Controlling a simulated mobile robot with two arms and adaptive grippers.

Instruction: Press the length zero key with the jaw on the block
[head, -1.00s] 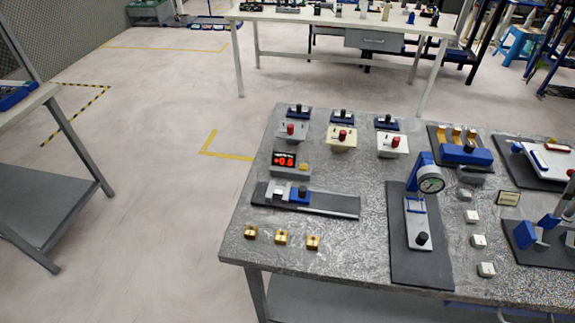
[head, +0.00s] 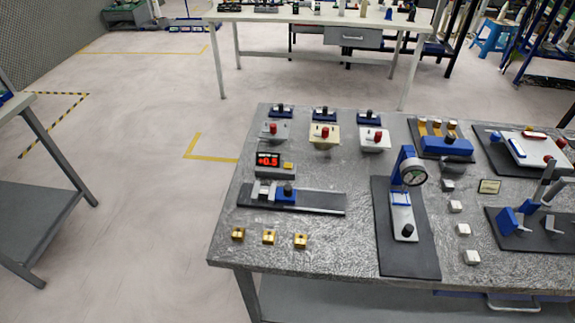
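A grey readout box (head: 275,172) with red lit digits stands at the left of the speckled grey table (head: 345,244). A yellow key (head: 289,166) sits on its right side. In front of it lies a dark slide base with a metal rail (head: 318,200). On its left part are a pale block (head: 264,191) and a blue jaw (head: 284,193) with a dark knob, side by side. I cannot tell whether the jaw touches the block. Neither of my grippers is in view.
Several brass blocks (head: 269,237) lie along the front left edge. A dial gauge stand (head: 409,200) is right of the slide. Small white blocks (head: 463,229) lie beyond it. Boxes with red knobs (head: 323,134) stand at the back. Floor left of the table is clear.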

